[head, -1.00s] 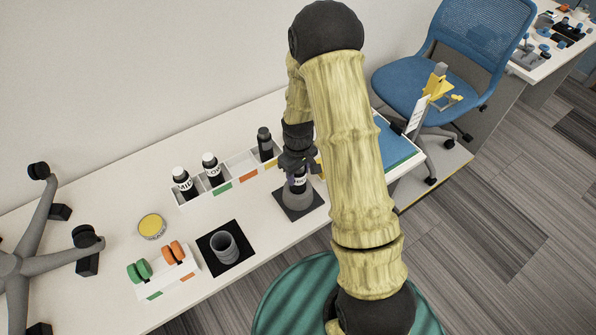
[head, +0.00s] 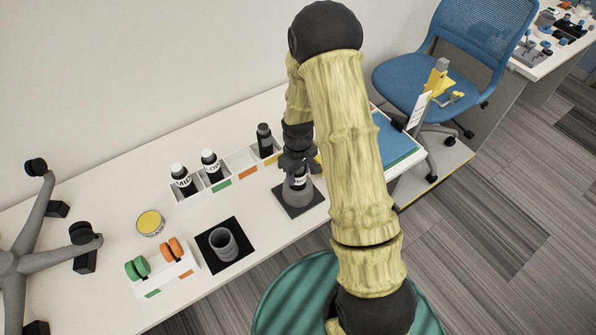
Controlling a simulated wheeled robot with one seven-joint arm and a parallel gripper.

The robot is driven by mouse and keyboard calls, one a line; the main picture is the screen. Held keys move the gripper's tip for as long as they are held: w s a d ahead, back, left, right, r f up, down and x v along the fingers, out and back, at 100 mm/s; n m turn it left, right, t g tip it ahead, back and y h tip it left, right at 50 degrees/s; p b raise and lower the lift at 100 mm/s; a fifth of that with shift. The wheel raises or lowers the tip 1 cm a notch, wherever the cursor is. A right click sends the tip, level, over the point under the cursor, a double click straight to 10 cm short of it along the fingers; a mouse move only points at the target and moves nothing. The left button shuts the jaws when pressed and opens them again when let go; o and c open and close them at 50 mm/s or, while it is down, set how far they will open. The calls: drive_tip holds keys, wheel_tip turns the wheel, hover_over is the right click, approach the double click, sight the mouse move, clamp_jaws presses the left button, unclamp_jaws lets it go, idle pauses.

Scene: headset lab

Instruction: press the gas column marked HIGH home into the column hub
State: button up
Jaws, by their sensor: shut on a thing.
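A dark gas column with a white label band (head: 299,183) stands upright in the grey cone-shaped column hub (head: 297,196), which sits on a black square mat. Only part of its lettering shows, so I cannot read the whole label. My gripper (head: 298,170) points down over the hub and is shut on the column's upper part. My fingers and arm hide some of the column. I cannot tell how deep the column sits in the hub.
A white rack (head: 213,192) behind holds two labelled black columns and a plain dark one (head: 265,138). A grey cup (head: 223,244) on a black mat, a yellow-topped tin (head: 150,223) and a stand with green and orange rollers (head: 162,270) are at the left.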

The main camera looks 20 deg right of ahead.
drive_tip(key=shift+f+b, duration=0.35)
drive_tip(key=shift+f, duration=0.15)
drive_tip(key=o, duration=1.4)
drive_tip(key=shift+r, duration=0.1)
wheel_tip(320, 180, up, 17)
drive_tip(key=shift+r+b, duration=0.15)
drive_tip(key=shift+b, duration=0.65)
drive_tip(key=s+m+t, duration=0.1)
drive_tip(key=s+m, duration=0.1)
drive_tip(key=s, duration=0.2)
drive_tip(key=s+m, duration=0.2)
drive_tip(key=s, duration=0.3)
drive_tip(key=s+m+t, duration=0.1)
drive_tip(key=s, duration=0.4)
drive_tip(key=shift+a+r+m+t, duration=0.15)
drive_tip(key=shift+r+m+t, duration=0.15)
drive_tip(key=shift+m, duration=0.1)
